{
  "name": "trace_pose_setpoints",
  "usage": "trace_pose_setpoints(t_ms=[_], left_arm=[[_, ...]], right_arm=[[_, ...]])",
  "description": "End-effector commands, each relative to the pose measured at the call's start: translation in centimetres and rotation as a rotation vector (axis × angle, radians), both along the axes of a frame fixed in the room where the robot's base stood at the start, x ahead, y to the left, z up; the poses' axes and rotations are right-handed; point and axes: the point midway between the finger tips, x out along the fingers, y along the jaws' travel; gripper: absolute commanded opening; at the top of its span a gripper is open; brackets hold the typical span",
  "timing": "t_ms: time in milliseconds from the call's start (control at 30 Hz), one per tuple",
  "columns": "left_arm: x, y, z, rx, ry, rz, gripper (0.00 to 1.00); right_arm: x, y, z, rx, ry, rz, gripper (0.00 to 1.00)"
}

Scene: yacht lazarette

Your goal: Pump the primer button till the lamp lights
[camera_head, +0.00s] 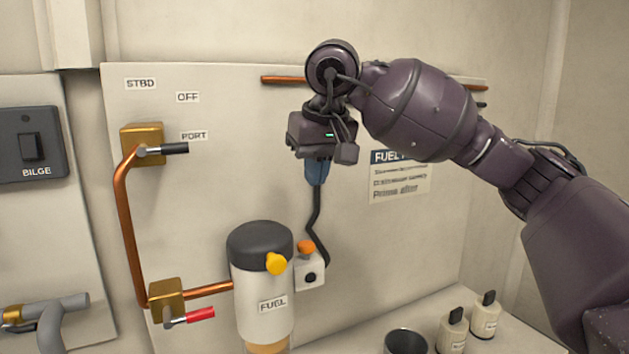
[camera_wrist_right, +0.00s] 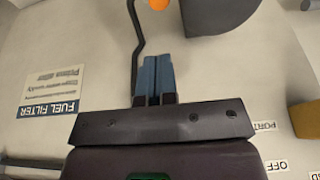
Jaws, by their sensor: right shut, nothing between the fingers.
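The fuel filter (camera_head: 262,290) is a white cylinder labelled FUEL with a dark cap (camera_head: 258,240), upright at lower centre; the cap (camera_wrist_right: 215,12) also shows at the top of the right wrist view. A yellow knob (camera_head: 276,264) sticks out of the cap. Beside it, a small pale box (camera_head: 310,275) carries an orange dome (camera_head: 306,247), also at the top edge of the wrist view (camera_wrist_right: 158,4). I cannot tell whether either is lit. My right gripper (camera_head: 317,178) is shut and empty, its blue fingers (camera_wrist_right: 154,80) pointing down above the dome, apart from it. My left gripper is out of view.
A copper pipe (camera_head: 130,225) with a black-handled valve (camera_head: 160,149) and a red-handled valve (camera_head: 190,316) runs at left. A black cable (camera_head: 314,225) hangs to the box. A dark cup (camera_head: 405,341) and small bottles (camera_head: 453,330) stand at lower right.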

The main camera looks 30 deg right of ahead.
Motion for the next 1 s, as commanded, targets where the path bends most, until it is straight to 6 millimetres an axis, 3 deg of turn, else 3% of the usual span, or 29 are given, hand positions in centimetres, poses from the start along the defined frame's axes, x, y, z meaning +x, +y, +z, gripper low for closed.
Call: trace_pose_setpoints(t_ms=[600, 1000], left_arm=[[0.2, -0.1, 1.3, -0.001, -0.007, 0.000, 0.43], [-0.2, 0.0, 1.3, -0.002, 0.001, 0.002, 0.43]], right_arm=[[2.5, 0.0, -9.8, 0.001, 0.003, 0.000, 0.00], [2.6, 0.1, -11.5, 0.000, 0.000, 0.000, 0.00]])
